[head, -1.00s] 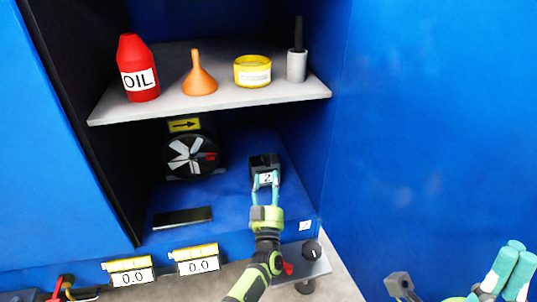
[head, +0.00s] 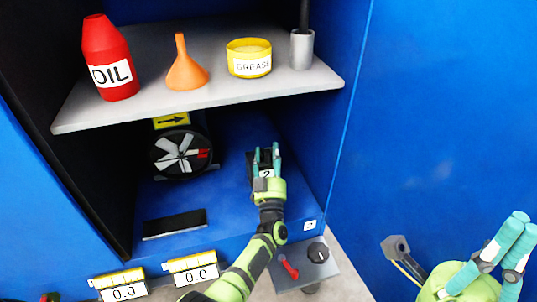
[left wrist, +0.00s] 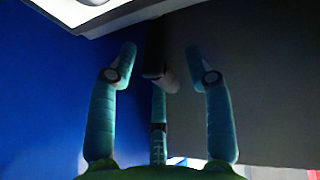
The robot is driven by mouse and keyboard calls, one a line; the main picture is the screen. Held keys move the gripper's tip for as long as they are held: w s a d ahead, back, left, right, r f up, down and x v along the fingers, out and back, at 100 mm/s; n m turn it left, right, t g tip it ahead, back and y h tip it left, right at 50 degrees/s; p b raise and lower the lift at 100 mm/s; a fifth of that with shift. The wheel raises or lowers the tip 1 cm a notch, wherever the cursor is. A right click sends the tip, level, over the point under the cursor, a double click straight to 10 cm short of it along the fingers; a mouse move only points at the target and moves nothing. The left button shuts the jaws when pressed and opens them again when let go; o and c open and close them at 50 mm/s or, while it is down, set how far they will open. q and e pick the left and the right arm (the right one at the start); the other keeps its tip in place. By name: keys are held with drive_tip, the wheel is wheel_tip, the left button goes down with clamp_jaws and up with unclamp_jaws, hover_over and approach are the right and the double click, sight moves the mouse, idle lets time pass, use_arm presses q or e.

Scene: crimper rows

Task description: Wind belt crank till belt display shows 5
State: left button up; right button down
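My left gripper (head: 267,158) reaches into the blue cabinet, under the grey shelf. Its teal fingers are spread on either side of a dark block (head: 250,165) with a white label reading 2. In the left wrist view the fingers (left wrist: 163,95) are apart, with a dark bar with a grey end (left wrist: 157,62) between them; contact is unclear. Two yellow-topped displays at the front, a left one (head: 123,292) and a right one (head: 197,273), both read 0.0. Their yellow tags are illegible, so I cannot tell which is the belt's. My right gripper (head: 503,250) hangs outside at lower right.
The shelf (head: 75,113) above carries a red oil bottle (head: 110,62), an orange funnel (head: 186,70), a yellow grease tin (head: 249,60) and a grey cup (head: 301,50). A fan (head: 180,154) stands left of the gripper. A panel (head: 318,275) with red lever and black knob is below.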

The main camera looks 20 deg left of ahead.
use_arm(q)
clamp_jaws()
drive_tip(key=shift+s+a+m+t+h, duration=0.1)
drive_tip(key=shift+m+t+h, duration=0.2)
drive_tip(key=shift+h, duration=0.2)
